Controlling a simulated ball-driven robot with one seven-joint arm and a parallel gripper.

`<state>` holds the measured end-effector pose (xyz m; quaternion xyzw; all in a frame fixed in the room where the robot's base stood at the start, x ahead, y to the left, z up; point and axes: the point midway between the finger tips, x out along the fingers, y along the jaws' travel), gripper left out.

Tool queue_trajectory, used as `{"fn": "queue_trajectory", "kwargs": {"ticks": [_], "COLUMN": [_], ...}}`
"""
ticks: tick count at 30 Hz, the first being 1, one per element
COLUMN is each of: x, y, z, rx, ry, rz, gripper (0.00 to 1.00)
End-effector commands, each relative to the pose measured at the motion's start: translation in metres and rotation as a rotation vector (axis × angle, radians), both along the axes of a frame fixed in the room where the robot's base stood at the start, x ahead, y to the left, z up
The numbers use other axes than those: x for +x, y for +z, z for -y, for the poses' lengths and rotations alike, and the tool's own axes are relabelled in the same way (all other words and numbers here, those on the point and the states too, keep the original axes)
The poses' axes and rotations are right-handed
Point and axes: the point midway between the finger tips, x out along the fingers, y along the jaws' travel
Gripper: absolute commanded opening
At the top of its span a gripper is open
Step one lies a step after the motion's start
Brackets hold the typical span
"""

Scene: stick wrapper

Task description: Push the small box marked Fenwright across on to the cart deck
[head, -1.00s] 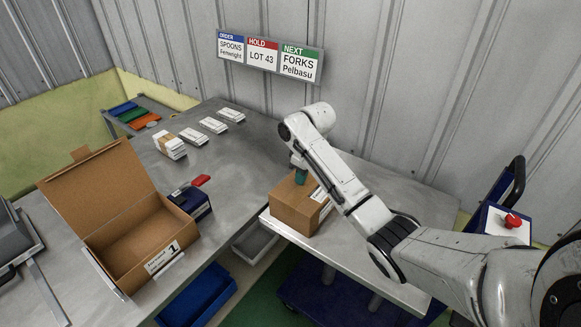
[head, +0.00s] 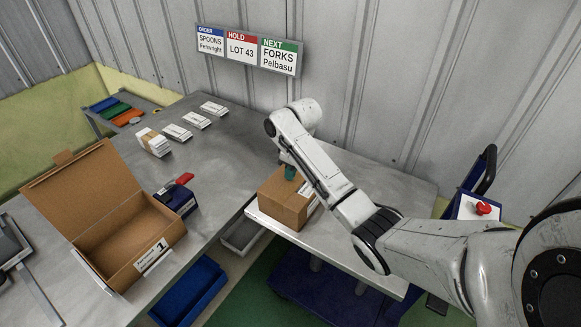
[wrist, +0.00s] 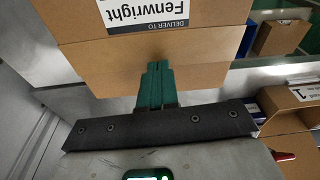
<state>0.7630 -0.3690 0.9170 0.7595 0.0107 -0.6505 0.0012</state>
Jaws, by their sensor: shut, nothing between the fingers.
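The small box (head: 283,202) is a closed brown carton. It sits near the left edge of the grey metal cart deck (head: 365,245). Its white label reads "DELIVER TO Fenwright" in the wrist view (wrist: 145,12), where it appears upside down. My gripper (head: 290,172) is at the back upper edge of the box, and my arm hides part of the box's right side. In the wrist view, the teal fingers (wrist: 156,72) are closed together and point at a brown face of the box. I cannot tell whether they touch it.
On the bench stand an open carton marked 1 (head: 120,255), a dark blue item with a red top (head: 177,196) and several white packs (head: 180,132). A blue bin (head: 190,292) is below. The wall is close behind.

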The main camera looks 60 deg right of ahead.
Motion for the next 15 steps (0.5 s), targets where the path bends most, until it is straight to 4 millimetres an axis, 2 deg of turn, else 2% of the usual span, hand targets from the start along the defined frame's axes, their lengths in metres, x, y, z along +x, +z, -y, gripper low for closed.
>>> {"fn": "queue_trajectory", "kwargs": {"ticks": [1,9,15], "x": [-0.012,-0.07,-0.1], "y": [-0.003,-0.002,0.0], "z": [0.002,0.003,0.004], "rx": [0.002,0.0,-0.002], "ry": [-0.007,-0.007,-0.005], "rz": [0.005,0.007,0.008], "gripper": [0.0,0.0,0.0]}}
